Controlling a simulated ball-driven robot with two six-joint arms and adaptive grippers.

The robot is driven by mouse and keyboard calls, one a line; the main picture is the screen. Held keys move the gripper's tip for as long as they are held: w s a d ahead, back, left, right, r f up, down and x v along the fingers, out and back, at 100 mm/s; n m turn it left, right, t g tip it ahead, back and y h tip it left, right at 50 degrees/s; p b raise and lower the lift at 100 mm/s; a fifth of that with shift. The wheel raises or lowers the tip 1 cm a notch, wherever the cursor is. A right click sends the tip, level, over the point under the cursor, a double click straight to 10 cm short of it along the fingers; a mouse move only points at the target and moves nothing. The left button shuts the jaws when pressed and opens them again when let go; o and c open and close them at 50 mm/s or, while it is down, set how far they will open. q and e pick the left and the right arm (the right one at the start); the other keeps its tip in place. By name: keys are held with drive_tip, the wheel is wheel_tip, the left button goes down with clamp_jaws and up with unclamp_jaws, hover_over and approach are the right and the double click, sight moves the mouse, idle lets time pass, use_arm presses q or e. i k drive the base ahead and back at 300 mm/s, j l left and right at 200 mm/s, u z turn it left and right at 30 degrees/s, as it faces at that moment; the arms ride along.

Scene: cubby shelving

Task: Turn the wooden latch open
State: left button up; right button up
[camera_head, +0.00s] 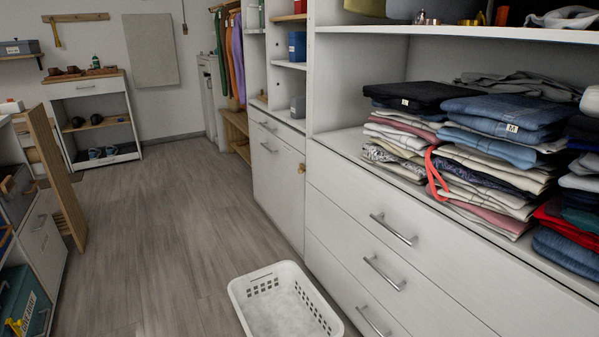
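A small wooden latch (301,168) sits at the right edge of a white cabinet door (276,188), beside the tall shelf's side panel. It is small in the head view, and its exact angle is hard to tell. The door looks shut and has a metal handle (268,147) near its top. Neither of my grippers shows in this view.
White drawers (400,255) with metal handles run along the right, under shelves of folded clothes (500,130). A white plastic basket (285,300) stands on the floor in front of them. An open slatted wooden door (57,175) stands at left. The middle floor is clear.

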sight(301, 169)
drive_tip(key=i+j+z, duration=0.55)
drive_tip(key=i+j, duration=0.2)
drive_tip(key=j, duration=0.4)
drive_tip(key=i+j+z, duration=0.3)
drive_tip(key=j, duration=0.35)
drive_tip(key=i+j+z, duration=0.25)
drive_tip(key=j, duration=0.5)
drive_tip(key=i+j+z, duration=0.15)
drive_tip(key=j+z, duration=0.15)
drive_tip(key=j, duration=0.45)
drive_tip(key=j+z, duration=0.3)
drive_tip(key=j, duration=0.5)
drive_tip(key=j+z, duration=0.25)
drive_tip(key=j, duration=0.55)
